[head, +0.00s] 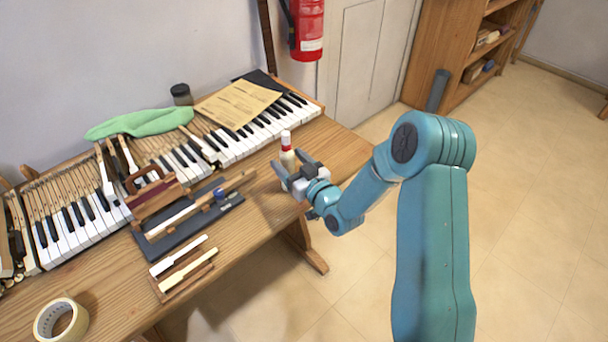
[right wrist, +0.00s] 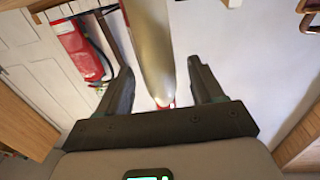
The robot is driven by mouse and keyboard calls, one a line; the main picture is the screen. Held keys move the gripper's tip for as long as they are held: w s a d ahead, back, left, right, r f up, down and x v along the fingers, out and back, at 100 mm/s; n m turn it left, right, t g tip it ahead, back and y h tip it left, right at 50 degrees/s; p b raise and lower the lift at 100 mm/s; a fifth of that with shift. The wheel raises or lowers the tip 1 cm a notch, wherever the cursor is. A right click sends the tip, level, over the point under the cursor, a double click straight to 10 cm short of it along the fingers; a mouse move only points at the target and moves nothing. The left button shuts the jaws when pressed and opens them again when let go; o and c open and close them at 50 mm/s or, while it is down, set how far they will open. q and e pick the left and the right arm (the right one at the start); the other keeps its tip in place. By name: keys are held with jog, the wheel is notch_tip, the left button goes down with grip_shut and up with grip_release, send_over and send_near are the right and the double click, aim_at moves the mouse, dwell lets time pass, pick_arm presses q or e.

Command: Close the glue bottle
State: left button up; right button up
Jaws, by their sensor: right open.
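The glue bottle (head: 287,158) stands upright near the right end of the wooden bench, with a cream body, a red band and a pale top. I cannot tell whether the pale top is a cap. My right gripper (head: 290,163) is open at the bottle, with a dark finger on each side of its lower part. In the right wrist view, the bottle (right wrist: 150,45) shows between the two spread fingers of the gripper (right wrist: 160,72), with a bit of red at its lower end. Neither finger visibly presses on it. My left gripper is out of view.
The wooden bench (head: 262,228) holds piano keys (head: 185,160), a green cloth (head: 140,123), a paper sheet (head: 238,104), a dark tray (head: 190,228), a dark jar (head: 181,94) and a tape roll (head: 61,321). Bare wood lies around the bottle.

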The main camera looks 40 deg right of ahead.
jog(key=s+b, duration=0.1)
jog(key=s, duration=0.9)
jog(key=shift+s+a+b, duration=0.2)
jog(key=shift+s+b, duration=0.1)
jog(key=shift+b, duration=0.1)
jog(key=shift+s, duration=0.1)
